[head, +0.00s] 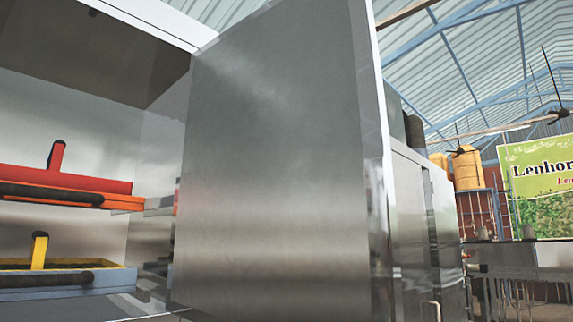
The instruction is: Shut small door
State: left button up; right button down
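The small door (275,170) is a brushed metal panel that fills the middle of the head view. It stands open, swung out from the cabinet, and its lower edge runs out of the picture. To its left the cabinet's inside (100,130) is exposed. Neither of my grippers shows in this view, so I cannot see where they are relative to the door.
Inside the cabinet are a red tray (65,181) and a blue tray (60,292) with a yellow handle (39,250). More metal cabinet fronts (410,225) stand right of the door. A metal table (525,268) and a green banner (540,185) are further back.

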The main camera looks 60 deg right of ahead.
aim_at(284, 210)
jog(key=k+l, duration=0.1)
jog(key=l, duration=0.4)
jog(key=k+l, duration=0.1)
jog(key=l, duration=0.45)
jog(key=k+l, duration=0.1)
jog(key=l, duration=0.9)
jog(key=k+l, duration=0.15)
jog(key=l, duration=0.35)
